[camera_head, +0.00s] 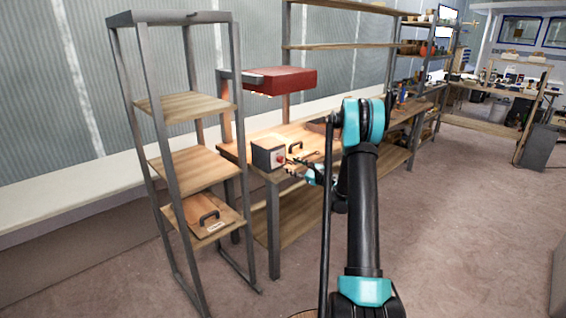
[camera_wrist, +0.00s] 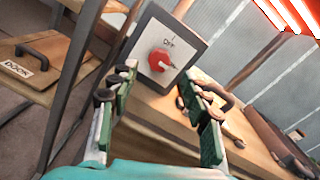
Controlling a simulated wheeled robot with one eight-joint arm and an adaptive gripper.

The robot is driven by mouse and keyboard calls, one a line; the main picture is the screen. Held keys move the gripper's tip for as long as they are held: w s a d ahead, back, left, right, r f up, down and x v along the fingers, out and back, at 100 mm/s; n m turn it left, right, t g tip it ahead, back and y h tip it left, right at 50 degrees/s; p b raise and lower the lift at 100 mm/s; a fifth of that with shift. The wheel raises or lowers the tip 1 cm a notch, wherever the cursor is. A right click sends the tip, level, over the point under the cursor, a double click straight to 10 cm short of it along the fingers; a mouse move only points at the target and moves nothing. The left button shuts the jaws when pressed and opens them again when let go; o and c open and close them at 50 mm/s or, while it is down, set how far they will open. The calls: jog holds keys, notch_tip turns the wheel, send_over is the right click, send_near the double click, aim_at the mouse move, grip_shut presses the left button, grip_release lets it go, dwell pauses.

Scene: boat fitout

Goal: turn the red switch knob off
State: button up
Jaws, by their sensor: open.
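The red switch knob (camera_wrist: 160,61) sits on the pale front plate of a grey switch box, with the word OFF printed near it in the wrist view. The box (camera_head: 267,154) stands on the near end of the wooden workbench, and the knob shows as a small red spot in the head view (camera_head: 279,158). My gripper (camera_wrist: 160,103) is open and empty. Its two fingers point toward the box, one on each side of the knob in the picture, and appear short of it. In the head view my gripper (camera_head: 303,166) is small, just right of the box.
Another dark handle (camera_head: 295,147) is on the bench beside the box. A red lamp hood (camera_head: 285,80) hangs above.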

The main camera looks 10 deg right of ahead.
aim_at(282, 160)
jog(key=shift+x, duration=3.2)
grip_shut()
